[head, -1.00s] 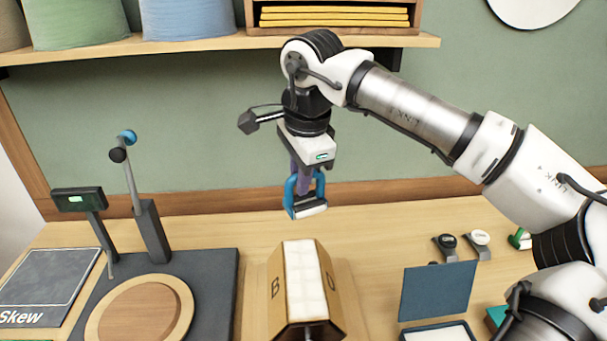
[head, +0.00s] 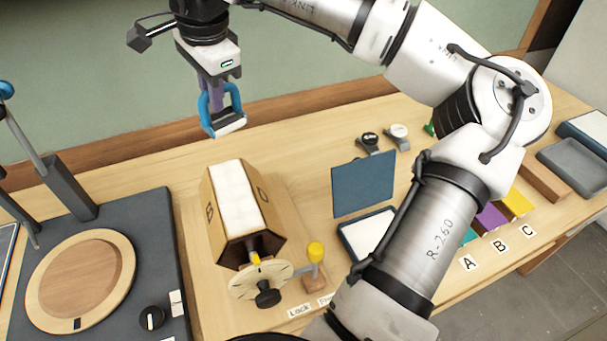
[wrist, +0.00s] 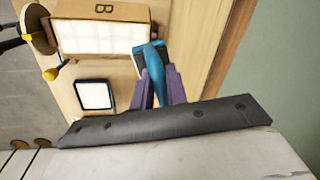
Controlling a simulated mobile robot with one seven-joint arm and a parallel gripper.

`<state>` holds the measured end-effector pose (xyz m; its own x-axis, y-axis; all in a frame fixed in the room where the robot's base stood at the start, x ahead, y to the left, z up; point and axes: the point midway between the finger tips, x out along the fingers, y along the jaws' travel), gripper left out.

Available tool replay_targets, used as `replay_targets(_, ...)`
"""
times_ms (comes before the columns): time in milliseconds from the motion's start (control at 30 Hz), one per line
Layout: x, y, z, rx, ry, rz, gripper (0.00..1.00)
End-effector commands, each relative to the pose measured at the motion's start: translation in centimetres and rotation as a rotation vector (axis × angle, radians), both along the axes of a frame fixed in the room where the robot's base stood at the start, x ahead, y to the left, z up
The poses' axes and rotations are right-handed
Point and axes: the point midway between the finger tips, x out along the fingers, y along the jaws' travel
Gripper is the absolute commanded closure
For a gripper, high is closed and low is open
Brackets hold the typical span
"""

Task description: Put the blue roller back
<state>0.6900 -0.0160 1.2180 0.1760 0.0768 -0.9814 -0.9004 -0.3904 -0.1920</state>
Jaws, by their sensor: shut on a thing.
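The blue roller (head: 206,106) has a blue frame with a pale, dark-edged lower end. My gripper (head: 219,92) is shut on it with purple fingers, and it hangs below them in the air behind the many-sided wooden drum. In the wrist view the blue roller (wrist: 152,55) shows between the two fingers of my gripper (wrist: 156,84), its far end beside the drum's pale top. The fingers hide part of its handle.
The wooden drum (head: 213,200) has a pale padded top and a dial (head: 250,286) in front. An upright blue panel (head: 363,184) and a white-padded tray (head: 345,238) stand right of it. A dark base with a round wooden disc (head: 38,272) is at left.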

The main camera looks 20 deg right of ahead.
Motion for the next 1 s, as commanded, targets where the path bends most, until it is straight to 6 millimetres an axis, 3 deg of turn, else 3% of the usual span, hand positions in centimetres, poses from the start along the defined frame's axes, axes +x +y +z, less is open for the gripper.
replay_targets(167, 2.7, -3.6, -1.4, 0.004, -0.003, -0.06, 1.0)
replay_targets(400, 6.2, -12.5, -3.1, 0.003, -0.002, -0.181, 1.0)
replay_targets(600, 6.9, -19.5, -4.7, 0.001, -0.002, -0.273, 1.0)
replay_targets(700, 6.7, -22.0, -5.3, -0.001, -0.002, -0.305, 1.0)
replay_targets(833, 6.4, -24.0, -5.7, -0.003, -0.001, -0.33, 1.0)
replay_targets(1000, 6.3, -24.9, -7.2, -0.004, 0.002, -0.339, 1.0)
